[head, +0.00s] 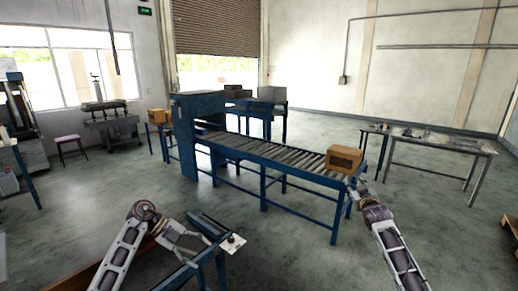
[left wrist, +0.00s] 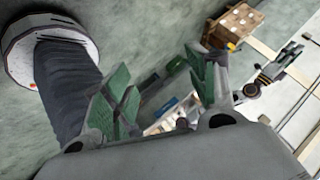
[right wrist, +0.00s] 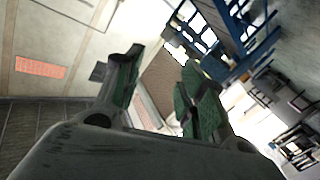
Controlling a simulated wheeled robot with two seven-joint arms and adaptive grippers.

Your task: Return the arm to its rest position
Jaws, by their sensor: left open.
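My left arm (head: 126,246) comes in from the bottom left of the head view, bent at a raised joint. Its gripper (head: 208,240) is low, near a small blue stand. In the left wrist view the left gripper (left wrist: 158,84) has its green-padded fingers apart with nothing held. My right arm (head: 396,250) reaches up from the bottom right of the head view. Its gripper (head: 357,186) appears by the near end of the roller conveyor, small and hard to make out. In the right wrist view the right gripper (right wrist: 158,78) has its fingers spread and empty.
A blue roller conveyor (head: 268,153) crosses the middle, with a cardboard box (head: 343,159) at its near end. The blue stand (head: 222,236) is close to my left arm. A workbench (head: 440,146) stands at right. Open floor (head: 275,262) lies between my arms.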

